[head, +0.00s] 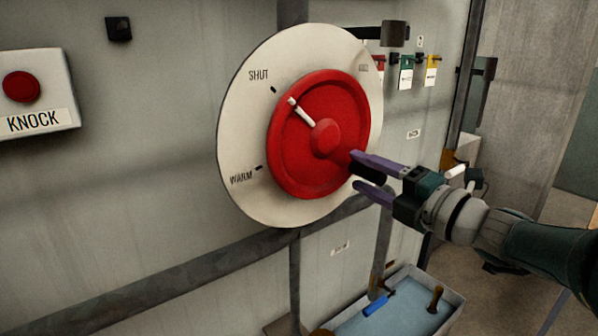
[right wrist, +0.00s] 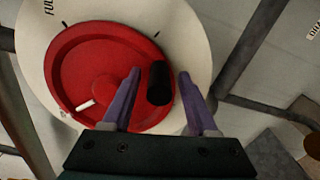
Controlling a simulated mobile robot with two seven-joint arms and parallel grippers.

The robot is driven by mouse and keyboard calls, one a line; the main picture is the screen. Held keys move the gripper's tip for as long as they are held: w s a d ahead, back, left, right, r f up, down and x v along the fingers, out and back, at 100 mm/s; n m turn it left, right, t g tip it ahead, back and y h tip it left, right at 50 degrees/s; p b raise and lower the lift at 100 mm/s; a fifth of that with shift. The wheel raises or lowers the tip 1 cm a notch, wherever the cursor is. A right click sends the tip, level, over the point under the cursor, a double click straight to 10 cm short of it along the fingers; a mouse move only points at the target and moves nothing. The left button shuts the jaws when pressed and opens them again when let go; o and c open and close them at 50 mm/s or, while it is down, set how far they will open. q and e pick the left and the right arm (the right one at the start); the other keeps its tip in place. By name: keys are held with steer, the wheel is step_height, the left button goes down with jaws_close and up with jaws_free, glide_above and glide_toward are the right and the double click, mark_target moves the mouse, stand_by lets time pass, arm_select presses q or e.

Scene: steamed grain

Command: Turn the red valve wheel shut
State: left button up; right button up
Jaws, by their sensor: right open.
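The red valve wheel (head: 330,105) is mounted on a round cream dial plate (head: 240,130) marked SHUT and WARM. Its white pointer (head: 301,112) points up and left, close to the SHUT mark; I cannot tell if they line up exactly. The wheel also shows in the right wrist view (right wrist: 75,60). A black knob (right wrist: 158,83) stands at the wheel's edge. My right gripper (head: 354,170) is open around the knob, one purple finger on each side. In the right wrist view, gaps show between the knob and both fingers. My left gripper is out of view.
A red KNOCK button box (head: 60,95) is on the wall at left. Coloured tags (head: 406,72) hang at upper right near a dark bracket (head: 395,35). A blue-lined tray (head: 385,322) with handled tools is below. A grey rail (head: 190,275) crosses under the dial.

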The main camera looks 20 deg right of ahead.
steer(key=p+v, duration=0.3)
steer(key=v, duration=0.1)
steer(key=shift+r+p, duration=0.3)
steer(key=p, duration=0.2)
glide_toward(382, 178)
steer(key=x, duration=0.3)
steer(key=shift+f, duration=0.2)
